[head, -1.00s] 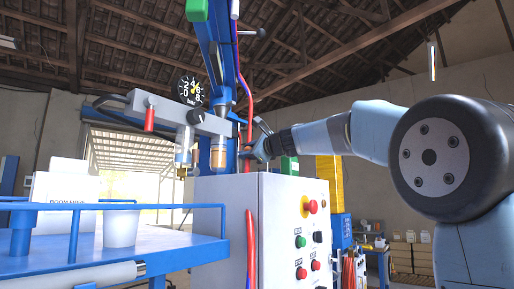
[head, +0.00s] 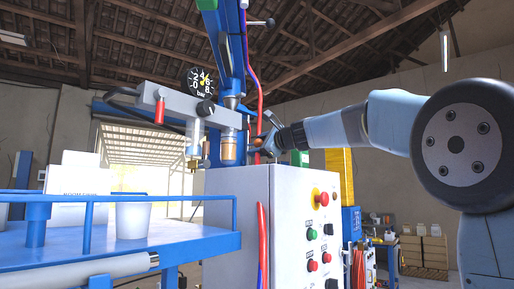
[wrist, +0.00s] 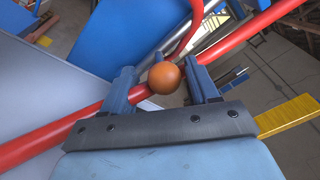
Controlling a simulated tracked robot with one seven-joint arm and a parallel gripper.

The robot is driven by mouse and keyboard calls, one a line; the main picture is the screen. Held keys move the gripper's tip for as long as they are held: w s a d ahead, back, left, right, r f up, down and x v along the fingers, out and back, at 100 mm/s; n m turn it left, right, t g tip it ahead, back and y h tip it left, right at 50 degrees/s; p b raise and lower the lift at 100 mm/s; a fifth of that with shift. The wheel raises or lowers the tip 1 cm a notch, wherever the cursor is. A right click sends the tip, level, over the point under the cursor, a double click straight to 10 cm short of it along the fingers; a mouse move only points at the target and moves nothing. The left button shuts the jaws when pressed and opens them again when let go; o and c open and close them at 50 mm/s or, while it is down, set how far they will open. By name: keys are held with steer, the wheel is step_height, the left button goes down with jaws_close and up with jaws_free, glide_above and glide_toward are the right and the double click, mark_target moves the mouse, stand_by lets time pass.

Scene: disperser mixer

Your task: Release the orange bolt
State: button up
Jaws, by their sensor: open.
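The orange bolt shows its round orange head (wrist: 164,78) in the wrist view, between the two blue fingers of my gripper (wrist: 162,84). The fingers stand apart, one on each side of the head, with a visible gap at the right finger; contact at the left finger is unclear. In the head view my gripper (head: 268,140) is beside the blue column of the mixer, above the control cabinet, and a small orange patch shows at its jaws. The bolt's shank is hidden.
A red hose (wrist: 50,138) runs close beside the fingers. The grey cabinet (head: 240,215) with coloured buttons stands below my gripper. A pressure gauge (head: 202,80) is left of the column. A blue table (head: 130,250) with a white cup (head: 132,220) is at the left.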

steer(key=v, duration=1.3)
steer(key=shift+s+d, duration=0.15)
steer(key=shift+s, duration=0.05)
